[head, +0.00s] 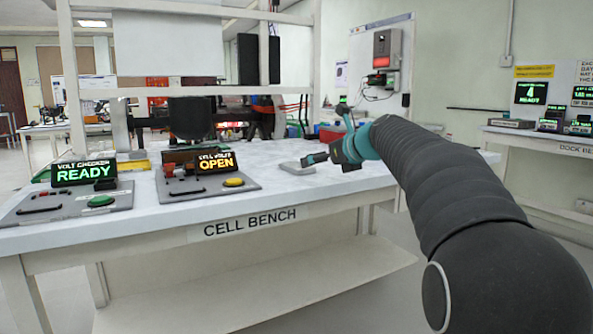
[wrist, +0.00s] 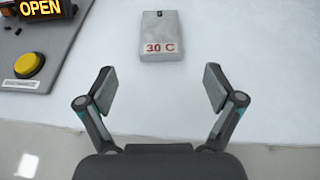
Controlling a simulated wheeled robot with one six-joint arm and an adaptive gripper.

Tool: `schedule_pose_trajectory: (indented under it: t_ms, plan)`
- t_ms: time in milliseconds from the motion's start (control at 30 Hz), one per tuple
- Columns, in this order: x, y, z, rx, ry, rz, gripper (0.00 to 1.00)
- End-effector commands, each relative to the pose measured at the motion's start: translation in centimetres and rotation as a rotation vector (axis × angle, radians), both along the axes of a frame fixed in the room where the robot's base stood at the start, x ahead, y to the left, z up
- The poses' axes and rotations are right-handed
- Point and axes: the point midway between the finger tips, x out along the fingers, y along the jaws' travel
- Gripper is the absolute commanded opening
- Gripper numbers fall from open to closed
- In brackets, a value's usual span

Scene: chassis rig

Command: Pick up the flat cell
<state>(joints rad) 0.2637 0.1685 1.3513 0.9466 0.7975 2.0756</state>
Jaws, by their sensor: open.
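The flat cell (wrist: 161,32) is a grey flat block with a label reading "30 C" in red. It lies on the white bench top, ahead of my gripper and roughly centred between the fingers in the wrist view. In the head view the flat cell (head: 298,167) shows as a small grey slab near the bench's right part. My gripper (wrist: 159,88) is open and empty, its two fingers spread apart and short of the cell. In the head view my gripper (head: 318,158) is just right of the cell; the gap between them is hard to judge there.
The cell bench (head: 330,192) carries a panel (head: 210,188) with an "OPEN" display and yellow button, left of the cell. A "READY" volt checker (head: 85,174) stands further left. Bare bench surrounds the cell. The bench's front edge runs below my gripper in the wrist view.

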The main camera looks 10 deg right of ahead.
Motion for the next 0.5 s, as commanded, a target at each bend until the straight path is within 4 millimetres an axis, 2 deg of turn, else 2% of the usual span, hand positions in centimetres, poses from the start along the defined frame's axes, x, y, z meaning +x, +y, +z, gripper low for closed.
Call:
schedule_pose_trajectory:
  t_ms: [200,500]
  plan:
    - [2.9,1.3,-1.4,-0.002,0.000,0.002,0.92]
    - [4.7,2.1,-1.9,-0.003,0.000,0.002,0.92]
